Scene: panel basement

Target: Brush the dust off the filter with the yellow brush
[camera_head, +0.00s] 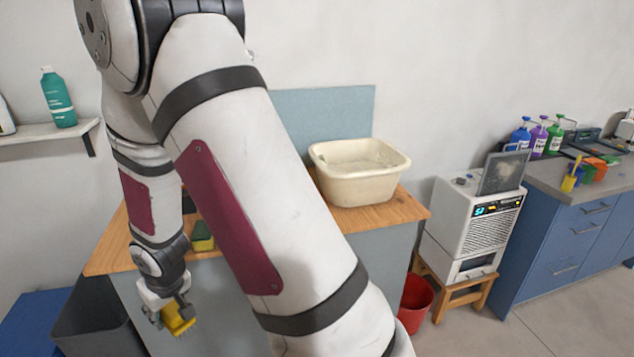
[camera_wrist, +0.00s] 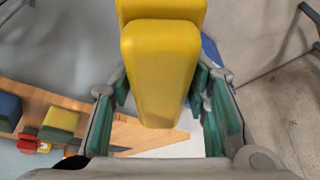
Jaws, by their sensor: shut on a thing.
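My gripper (camera_head: 170,309) is at the lower left in the head view, low in front of the wooden-topped table. It is shut on a yellow block-shaped thing, which I take to be the yellow brush (camera_head: 181,320). In the wrist view the brush (camera_wrist: 160,70) fills the middle between the green finger pads; no bristles can be made out. A grey framed panel, apparently the filter (camera_head: 503,172), leans upright on top of the white machine (camera_head: 474,225) at the right, far from my gripper. Dust on it is too small to tell.
The wooden table (camera_head: 405,209) bears a cream basin (camera_head: 360,178) and a green-yellow sponge (camera_head: 203,235). A red bucket (camera_head: 416,303) stands beside the machine's stool (camera_head: 460,290). A blue cabinet (camera_head: 560,240) is at the right. A dark bin (camera_head: 100,325) is near my gripper.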

